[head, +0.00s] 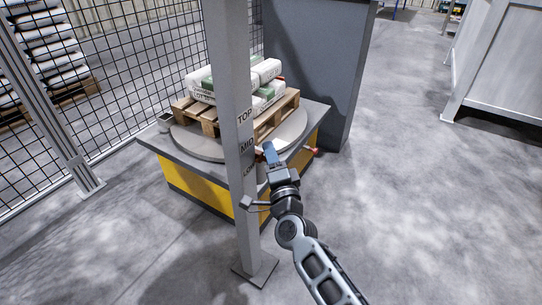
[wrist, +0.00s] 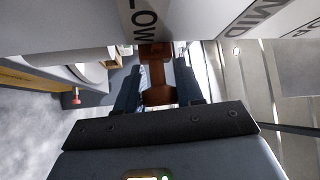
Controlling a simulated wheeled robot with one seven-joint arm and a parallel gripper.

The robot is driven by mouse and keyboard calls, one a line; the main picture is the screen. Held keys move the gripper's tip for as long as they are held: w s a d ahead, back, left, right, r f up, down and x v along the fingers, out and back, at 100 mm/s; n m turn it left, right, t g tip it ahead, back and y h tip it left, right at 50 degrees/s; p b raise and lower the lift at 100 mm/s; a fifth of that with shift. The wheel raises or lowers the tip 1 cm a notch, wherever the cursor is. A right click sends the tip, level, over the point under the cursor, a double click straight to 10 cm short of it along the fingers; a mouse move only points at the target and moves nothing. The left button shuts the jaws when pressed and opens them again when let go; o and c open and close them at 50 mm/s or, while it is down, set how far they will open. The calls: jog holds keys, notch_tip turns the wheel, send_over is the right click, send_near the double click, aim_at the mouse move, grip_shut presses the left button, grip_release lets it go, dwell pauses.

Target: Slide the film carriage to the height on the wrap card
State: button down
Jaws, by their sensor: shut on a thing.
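The grey mast (head: 233,130) stands upright in front of the turntable and bears the labels TOP, MID and LOW from top to bottom. My gripper (head: 269,152) is at the right side of the mast, near the MID and LOW labels. In the wrist view, my gripper (wrist: 157,90) is shut on a brown-orange handle (wrist: 156,72), with one blue finger on each side. The handle sits beside the LOW label. The rest of the film carriage is mostly hidden behind my gripper and the mast. I cannot make out a wrap card.
A wooden pallet (head: 207,119) with stacked sacks (head: 204,93) rests on the round turntable (head: 187,145) of a yellow-sided base (head: 192,188). A dark grey cabinet (head: 325,60) stands behind. A mesh fence (head: 110,70) is on the left. The floor at right is clear.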

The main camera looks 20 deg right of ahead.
notch_tip(320, 180, up, 7)
jog(key=p, duration=0.5)
jog(key=shift+f, duration=0.2)
jog(key=c, duration=0.8)
grip_release()
jog(key=shift+p+v, duration=0.3)
jog(key=shift+v, duration=3.65)
